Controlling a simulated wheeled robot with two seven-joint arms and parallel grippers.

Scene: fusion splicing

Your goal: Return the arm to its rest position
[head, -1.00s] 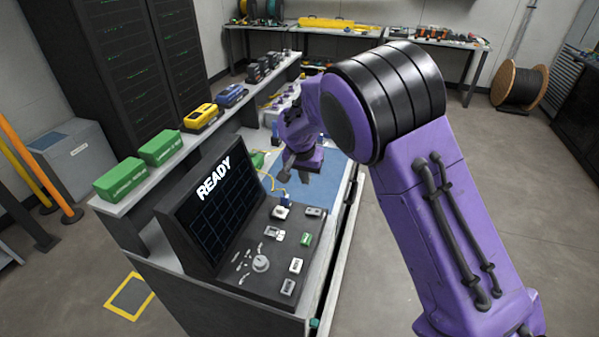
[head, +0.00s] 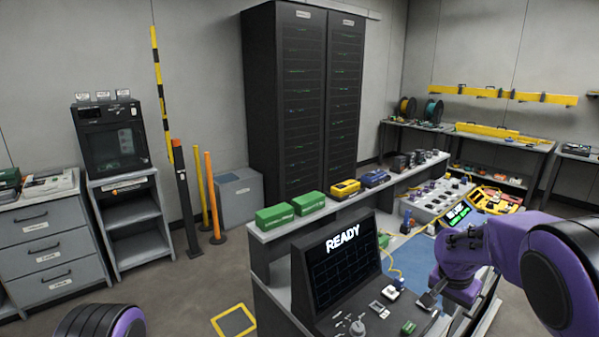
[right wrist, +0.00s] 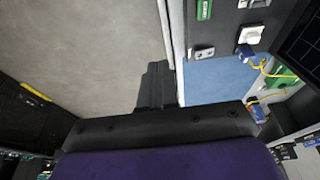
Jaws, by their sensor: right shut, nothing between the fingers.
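My right arm comes in from the right of the head view. Its gripper (head: 430,299) points down beside the control console, near the blue mat (head: 418,252), and is shut and empty. In the right wrist view the shut fingers (right wrist: 156,86) show against the bench's edge and the grey floor, apart from the devices. My left gripper is out of view; only a rounded purple and black part of my left arm shows at the lower left. The console's screen (head: 340,262) reads READY.
A yellow cable (head: 397,272) runs by the console, near the mat. A lit device (head: 459,214) and a yellow case (head: 490,201) stand farther back. Green boxes (head: 274,217) line the shelf. Dark cabinets (head: 300,95) stand behind. The floor at left is open.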

